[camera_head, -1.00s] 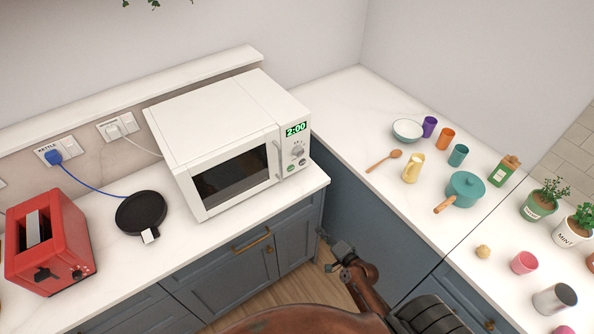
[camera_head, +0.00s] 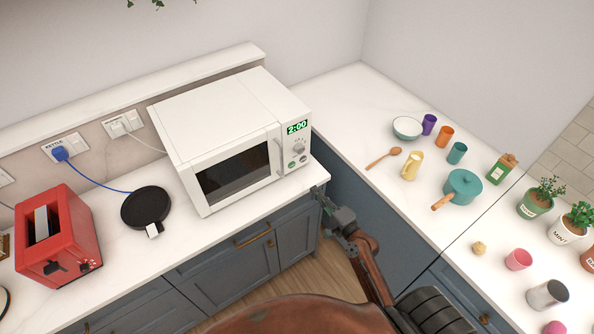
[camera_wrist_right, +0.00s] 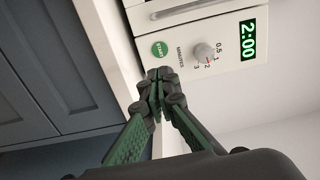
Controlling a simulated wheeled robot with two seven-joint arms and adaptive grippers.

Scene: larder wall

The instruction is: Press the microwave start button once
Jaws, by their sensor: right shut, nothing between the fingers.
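The white microwave (camera_head: 225,125) stands on the counter with its door shut and its green display (camera_head: 297,127) reading 2:00. Its control panel has a dial (camera_head: 299,147) and, below it, small round buttons. In the right wrist view the green start button (camera_wrist_right: 160,48) shows its label, beside the dial (camera_wrist_right: 205,53). My right gripper (camera_head: 318,191) is shut and empty, in front of and below the panel in the head view. In the right wrist view its fingertips (camera_wrist_right: 160,75) lie just below the start button in the picture; whether they touch the panel I cannot tell. My left gripper is not in view.
The right counter holds a bowl (camera_head: 407,128), cups, a teal pot (camera_head: 463,187) and plants. The counter edge and blue cabinets (camera_head: 225,255) lie close to my right arm.

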